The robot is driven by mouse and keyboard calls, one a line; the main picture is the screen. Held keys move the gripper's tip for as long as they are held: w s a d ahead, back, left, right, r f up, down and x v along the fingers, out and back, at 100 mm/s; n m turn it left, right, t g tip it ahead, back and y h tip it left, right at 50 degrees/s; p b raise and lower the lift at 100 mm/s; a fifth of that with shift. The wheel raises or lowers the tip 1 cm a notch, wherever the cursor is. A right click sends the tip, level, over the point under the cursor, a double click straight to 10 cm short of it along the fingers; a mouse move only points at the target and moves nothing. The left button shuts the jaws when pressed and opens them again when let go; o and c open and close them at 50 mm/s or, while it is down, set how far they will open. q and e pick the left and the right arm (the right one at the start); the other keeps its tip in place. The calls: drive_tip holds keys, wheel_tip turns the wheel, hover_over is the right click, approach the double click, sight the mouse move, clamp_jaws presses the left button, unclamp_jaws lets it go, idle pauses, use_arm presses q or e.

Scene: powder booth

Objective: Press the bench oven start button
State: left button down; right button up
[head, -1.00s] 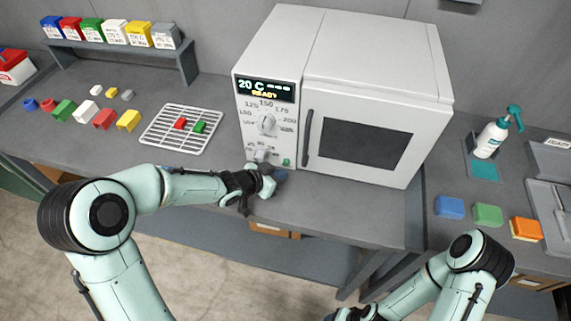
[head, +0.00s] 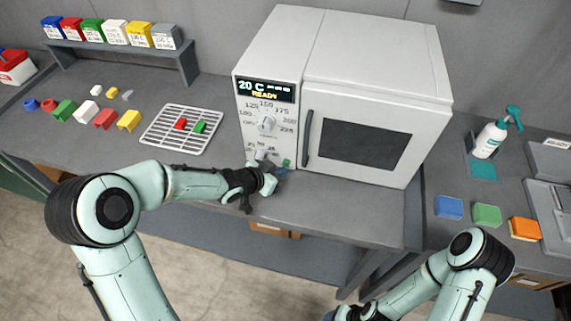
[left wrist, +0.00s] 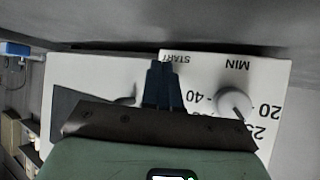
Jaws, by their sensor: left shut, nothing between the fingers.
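The white bench oven (head: 375,75) stands on the grey bench, its door closed and its display (head: 266,91) reading 20 C and READY. Its green start button (head: 286,162) is at the lower right of the control panel. My left gripper (head: 280,172) is shut and empty, with its fingertips just in front of the panel's lower edge by the button. In the left wrist view the shut fingers (left wrist: 162,80) point at the panel beside the START label (left wrist: 176,59) and hide the button. I cannot tell whether they touch it.
A timer dial (left wrist: 234,103) sits close to the left fingers. A wire rack (head: 181,129) with a red and a green part lies left of the oven. Several coloured parts and boxes are further left. A pump bottle (head: 490,138) and coloured pads are at right.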

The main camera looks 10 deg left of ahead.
use_arm(q)
drive_tip(key=shift+w, duration=0.5)
use_arm(e)
drive_tip(key=shift+w+r, duration=0.25)
drive_tip(key=shift+r, duration=0.05)
use_arm(q)
drive_tip(key=shift+s, duration=0.1)
idle(0.3)
drive_tip(key=shift+s, duration=0.85)
use_arm(e)
drive_tip(key=shift+s+f, duration=0.35)
drive_tip(key=shift+f, duration=0.05)
use_arm(q)
drive_tip(key=shift+s, duration=0.3)
drive_tip(key=s+b, duration=0.1)
drive_tip(key=s, duration=0.1)
drive_tip(key=shift+s+a, duration=0.1)
drive_tip(key=shift+s, duration=1.05)
use_arm(e)
drive_tip(key=shift+s+f, duration=0.6)
drive_tip(key=shift+f, duration=0.3)
